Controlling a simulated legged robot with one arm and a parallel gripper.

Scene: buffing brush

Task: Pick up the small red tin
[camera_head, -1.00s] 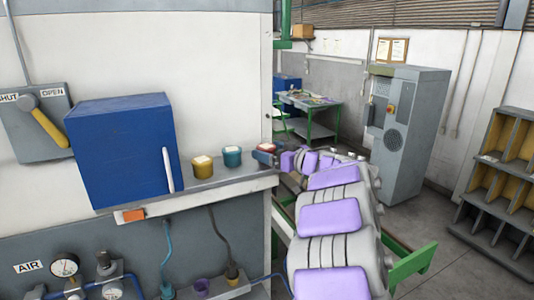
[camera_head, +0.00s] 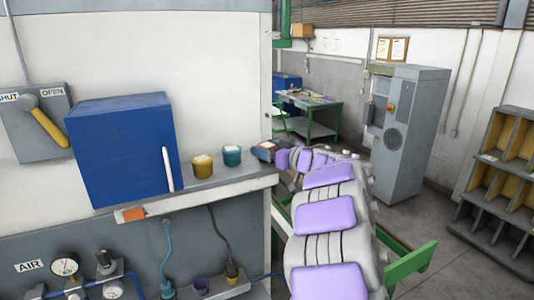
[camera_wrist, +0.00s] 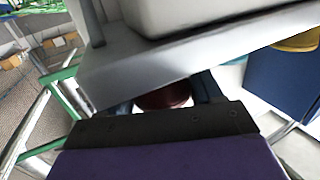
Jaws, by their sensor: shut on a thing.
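The small red tin (camera_head: 267,145) is at the right end of the grey shelf (camera_head: 228,187) in the head view, mostly covered by my gripper. My gripper (camera_head: 263,151) is shut on it, reaching in from the right. In the wrist view the dark red tin (camera_wrist: 165,97) shows between the two dark fingers of my gripper (camera_wrist: 165,92), partly hidden by the grey piece in front and the gripper's body. I cannot tell whether the tin touches the shelf.
A yellow tin (camera_head: 203,168) and a teal tin (camera_head: 232,156) stand to the left on the shelf. A blue cabinet (camera_head: 120,150) with a white handle is further left. Air gauges and hoses are below. A green-legged table (camera_head: 310,100) and grey machine (camera_head: 408,130) stand behind.

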